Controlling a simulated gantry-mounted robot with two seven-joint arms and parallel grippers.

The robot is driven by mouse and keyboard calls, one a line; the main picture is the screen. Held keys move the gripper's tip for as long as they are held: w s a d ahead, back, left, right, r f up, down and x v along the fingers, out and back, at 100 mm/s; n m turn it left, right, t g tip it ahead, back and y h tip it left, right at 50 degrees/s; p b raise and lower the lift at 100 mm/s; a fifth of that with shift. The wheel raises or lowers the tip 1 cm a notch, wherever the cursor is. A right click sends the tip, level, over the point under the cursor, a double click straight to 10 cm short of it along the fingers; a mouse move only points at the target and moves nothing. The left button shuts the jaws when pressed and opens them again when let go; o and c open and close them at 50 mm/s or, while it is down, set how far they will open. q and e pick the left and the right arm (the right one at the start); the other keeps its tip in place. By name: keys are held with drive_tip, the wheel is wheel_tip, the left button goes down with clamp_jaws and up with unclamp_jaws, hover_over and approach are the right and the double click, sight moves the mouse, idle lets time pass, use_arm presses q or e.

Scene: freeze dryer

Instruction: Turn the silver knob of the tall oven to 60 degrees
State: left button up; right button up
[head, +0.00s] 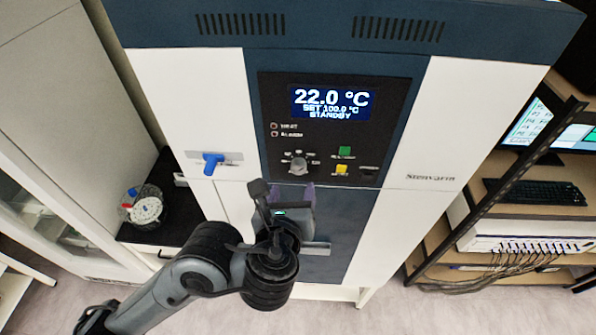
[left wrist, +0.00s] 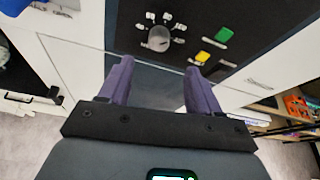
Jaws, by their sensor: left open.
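The silver knob (head: 298,166) sits on the dark control panel of the tall oven (head: 190,88), low and left of centre, with small white marks around it. It also shows in the left wrist view as a silver knob (left wrist: 159,39). The display (head: 331,103) reads 22.0 °C, SET 100.0 °C, STANDBY. My left gripper (head: 290,188) is just below the knob in the head view, its purple fingers apart and empty. In the left wrist view the open left gripper (left wrist: 158,68) has the knob beyond its fingertips, between them and not touched. My right gripper is not in view.
A green button (head: 345,152) and a yellow button (head: 341,169) are right of the knob. A blue handle (head: 212,163) is on the oven's left side. A jar (head: 146,209) stands on a black surface at left. A rack with a keyboard (head: 535,192) stands at right.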

sight(298, 171)
use_arm(q)
drive_tip(key=b+x, duration=0.2)
drive_tip(key=x, duration=0.5)
drive_tip(key=shift+w+a+f+b, duration=0.15)
drive_tip(key=shift+w+f+b, duration=0.05)
drive_tip(key=shift+w+b, duration=0.2)
drive_tip(key=shift+w+f, duration=0.25)
drive_tip(key=shift+w, duration=0.45)
drive_tip(key=shift+c, duration=0.4)
drive_tip(key=c, duration=1)
